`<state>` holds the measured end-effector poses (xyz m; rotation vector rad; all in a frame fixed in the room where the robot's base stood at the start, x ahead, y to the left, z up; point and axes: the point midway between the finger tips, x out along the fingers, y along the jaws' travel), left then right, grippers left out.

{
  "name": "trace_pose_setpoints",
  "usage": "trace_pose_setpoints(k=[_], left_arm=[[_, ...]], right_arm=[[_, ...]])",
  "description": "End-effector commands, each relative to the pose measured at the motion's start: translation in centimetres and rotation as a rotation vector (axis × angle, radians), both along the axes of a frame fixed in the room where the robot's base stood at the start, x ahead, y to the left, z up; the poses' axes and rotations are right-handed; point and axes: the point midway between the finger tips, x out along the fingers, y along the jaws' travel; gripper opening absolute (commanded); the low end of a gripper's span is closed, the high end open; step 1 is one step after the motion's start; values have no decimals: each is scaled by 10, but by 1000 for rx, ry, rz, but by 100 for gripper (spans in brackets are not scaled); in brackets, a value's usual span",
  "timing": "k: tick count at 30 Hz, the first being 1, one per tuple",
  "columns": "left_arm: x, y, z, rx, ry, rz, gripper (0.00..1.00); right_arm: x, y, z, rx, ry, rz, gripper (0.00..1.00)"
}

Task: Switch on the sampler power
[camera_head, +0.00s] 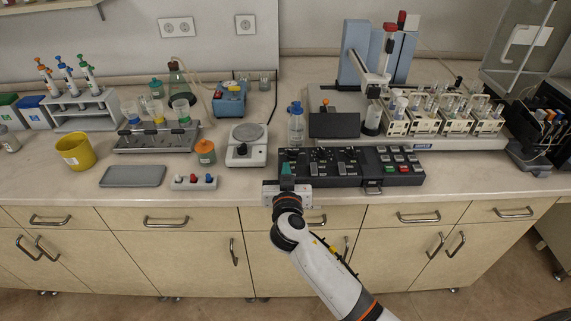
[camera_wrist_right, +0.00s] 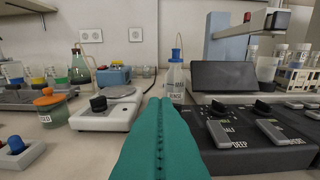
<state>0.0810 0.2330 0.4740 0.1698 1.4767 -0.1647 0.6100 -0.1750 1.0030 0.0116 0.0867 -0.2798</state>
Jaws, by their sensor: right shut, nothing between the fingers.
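The sampler (camera_head: 450,140) stands at the back right of the bench, with a blue-grey tower and racks of tubes on its base. A black control panel (camera_head: 350,167) lies in front of it, with dark knobs, levers, and red and green buttons. It also shows in the right wrist view (camera_wrist_right: 238,150), with levers labelled by "HALF" and "DEEP". I cannot tell which control is the sampler power. My right gripper (camera_head: 287,172) is at the panel's left end. Its green fingers (camera_wrist_right: 160,120) are shut and empty. My left gripper is not in view.
A bottle with a blue cap (camera_head: 296,124) stands behind the panel's left end. A white scale or stirrer (camera_head: 246,146) with a round plate is left of the panel. A small block with coloured knobs (camera_head: 194,182) and a grey tray (camera_head: 133,176) lie along the front edge.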

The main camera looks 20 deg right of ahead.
Motion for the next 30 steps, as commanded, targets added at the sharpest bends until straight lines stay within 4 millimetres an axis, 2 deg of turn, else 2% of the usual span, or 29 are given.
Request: trace_pose_setpoints(k=[3,10,12,18,30], left_arm=[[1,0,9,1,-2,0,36],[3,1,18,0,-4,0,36],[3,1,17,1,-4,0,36],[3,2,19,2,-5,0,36],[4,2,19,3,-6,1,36]], right_arm=[[24,-7,1,-3,0,-1,0],[61,-18,-2,-3,0,-1,0],[60,-18,-20,-4,5,-1,0],[62,-18,-40,-1,2,-1,0],[63,-18,-45,0,1,0,0]])
